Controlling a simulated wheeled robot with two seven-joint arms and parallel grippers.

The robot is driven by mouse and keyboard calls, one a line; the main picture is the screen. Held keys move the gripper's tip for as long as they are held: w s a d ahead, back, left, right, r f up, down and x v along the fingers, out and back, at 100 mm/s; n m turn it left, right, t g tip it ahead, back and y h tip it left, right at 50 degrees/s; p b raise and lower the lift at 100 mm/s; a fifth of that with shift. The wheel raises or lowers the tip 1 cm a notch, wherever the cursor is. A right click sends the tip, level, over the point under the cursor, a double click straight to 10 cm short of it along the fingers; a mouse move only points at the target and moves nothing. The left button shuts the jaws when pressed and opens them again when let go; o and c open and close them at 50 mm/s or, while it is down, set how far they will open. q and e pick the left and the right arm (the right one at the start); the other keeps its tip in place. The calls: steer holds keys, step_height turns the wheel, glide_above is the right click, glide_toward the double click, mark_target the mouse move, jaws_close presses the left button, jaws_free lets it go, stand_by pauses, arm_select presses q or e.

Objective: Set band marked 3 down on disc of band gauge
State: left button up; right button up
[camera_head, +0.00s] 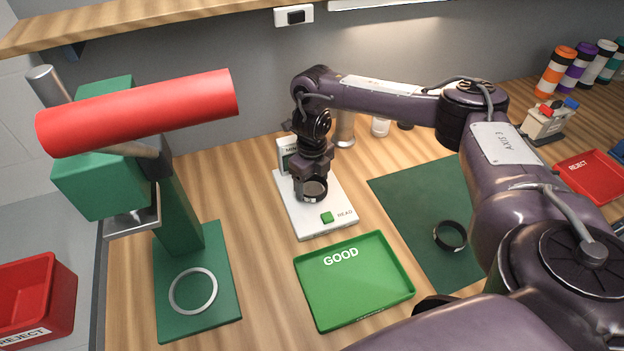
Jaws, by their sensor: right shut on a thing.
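The band gauge (286,205) is a white plate with a green READ button (327,217) and a small display at its back, partly hidden by my arm. My right gripper (311,178) is over the gauge plate, pointing down, and is shut on a dark band (311,199). The band is at the gauge's round disc. Its number is too small to read, and I cannot tell whether it touches the disc. My left gripper is not in view.
A green GOOD tray (308,304) stands in front of the gauge. A black band (450,236) lies on the green mat (400,190). A green press with a red roller (140,110) stands at left. REJECT bins stand at far left (50,290) and right (590,176).

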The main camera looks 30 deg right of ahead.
steer(key=shift+f, duration=0.2)
steer(key=o, duration=1.1)
steer(key=shift+c, duration=0.2)
step_height(320, 180, up, 8)
steer(key=shift+f, duration=0.1)
